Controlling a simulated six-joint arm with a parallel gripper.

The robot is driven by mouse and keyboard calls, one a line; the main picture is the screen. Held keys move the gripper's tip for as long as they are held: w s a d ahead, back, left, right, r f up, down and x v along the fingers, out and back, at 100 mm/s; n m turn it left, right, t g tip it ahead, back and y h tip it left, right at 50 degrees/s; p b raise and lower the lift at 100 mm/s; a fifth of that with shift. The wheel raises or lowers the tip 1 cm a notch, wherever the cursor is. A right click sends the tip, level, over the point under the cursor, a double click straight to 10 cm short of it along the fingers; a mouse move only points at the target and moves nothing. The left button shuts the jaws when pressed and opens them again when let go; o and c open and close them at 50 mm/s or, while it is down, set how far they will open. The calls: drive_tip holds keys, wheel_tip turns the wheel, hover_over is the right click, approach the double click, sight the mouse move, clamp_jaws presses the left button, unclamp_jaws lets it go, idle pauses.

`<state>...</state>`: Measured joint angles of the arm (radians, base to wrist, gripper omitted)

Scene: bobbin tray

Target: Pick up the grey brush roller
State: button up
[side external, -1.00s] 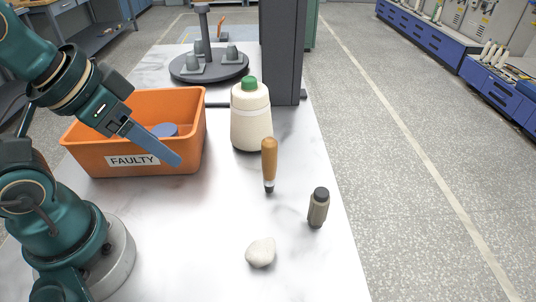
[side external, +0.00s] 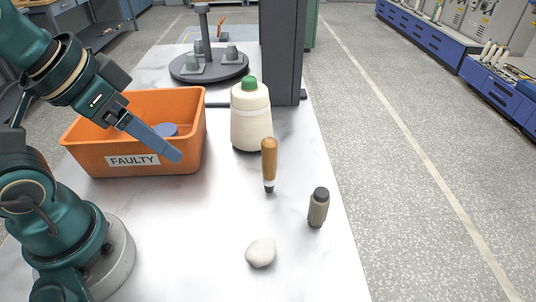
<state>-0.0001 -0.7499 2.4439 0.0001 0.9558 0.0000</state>
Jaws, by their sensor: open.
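The grey brush roller (side external: 318,208) stands upright near the right edge of the white table. It is a small grey-brown cylinder with dark ends. My gripper (side external: 174,154) is open and hangs in front of the orange bin, well to the left of the roller and apart from it. Its fingers overlap in this view, so the gap between them is hidden. Nothing shows held in it.
An orange bin (side external: 190,150) labelled FAULTY holds a bluish round thing (side external: 165,130). A cone bottle with green top (side external: 251,125), a wooden-handled tool (side external: 269,160) and a whitish lump (side external: 260,253) stand or lie nearby. A dark rack (side external: 208,72) and a grey column (side external: 283,55) are behind.

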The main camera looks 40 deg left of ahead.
drive_tip(key=w+a+r+t+y, duration=0.2)
drive_tip(key=w+a+r+t, duration=0.1)
drive_tip(key=w+r, duration=0.3)
drive_tip(key=m+t+h, duration=0.1)
drive_tip(key=m+h, duration=0.8)
drive_tip(key=h, duration=0.2)
hover_over(312, 196)
wheel_tip(312, 196, down, 5)
wheel_tip(312, 196, down, 13)
drive_tip(key=shift+f, duration=0.1)
drive_tip(key=shift+x, duration=2.4)
